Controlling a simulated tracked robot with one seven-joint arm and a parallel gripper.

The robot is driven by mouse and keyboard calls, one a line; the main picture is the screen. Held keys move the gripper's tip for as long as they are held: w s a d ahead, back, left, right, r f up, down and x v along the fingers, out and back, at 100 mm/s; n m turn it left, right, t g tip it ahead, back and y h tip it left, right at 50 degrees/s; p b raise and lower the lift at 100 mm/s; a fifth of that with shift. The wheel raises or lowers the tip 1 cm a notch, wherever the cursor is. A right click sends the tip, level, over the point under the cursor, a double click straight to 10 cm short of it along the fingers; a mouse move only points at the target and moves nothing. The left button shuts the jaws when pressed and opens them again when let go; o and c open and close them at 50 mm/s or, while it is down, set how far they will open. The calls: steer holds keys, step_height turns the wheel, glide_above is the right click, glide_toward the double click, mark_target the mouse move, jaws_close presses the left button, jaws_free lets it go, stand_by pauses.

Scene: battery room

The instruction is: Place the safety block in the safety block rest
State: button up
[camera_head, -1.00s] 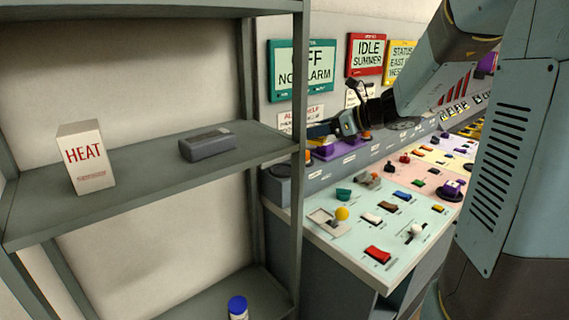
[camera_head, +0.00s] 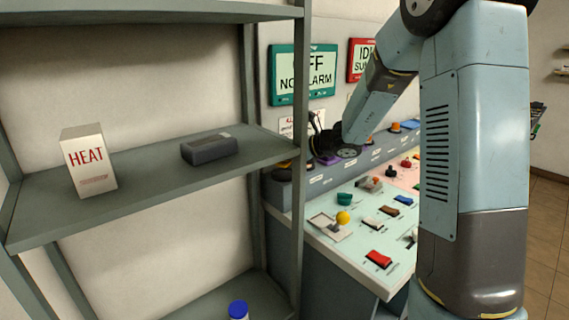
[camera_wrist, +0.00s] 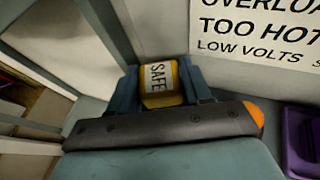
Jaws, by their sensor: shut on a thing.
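The safety block (camera_wrist: 159,98) is yellow with a white label reading SAFE. In the wrist view it sits between the two blue-grey fingers of my gripper (camera_wrist: 160,80), which is shut on it. In the head view my wrist is low over the back left of the control desk, close to the shelf post. The gripper's fingers and the block cannot be made out there. I cannot identify the safety block rest for sure in either view.
A shelf (camera_head: 135,190) at left holds a white HEAT box (camera_head: 88,160) and a dark grey box (camera_head: 209,148). Its upright post (camera_head: 302,230) stands beside my wrist. The control desk (camera_head: 325,250) carries several switches. A purple part (camera_wrist: 302,140) lies right of my gripper.

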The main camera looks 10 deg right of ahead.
mark_target(284, 163)
steer(key=shift+w+f, duration=0.1)
steer(key=shift+f, duration=1.55)
steer(key=shift+f, duration=0.1)
steer(key=o, duration=1.1)
steer(key=v, duration=1.2)
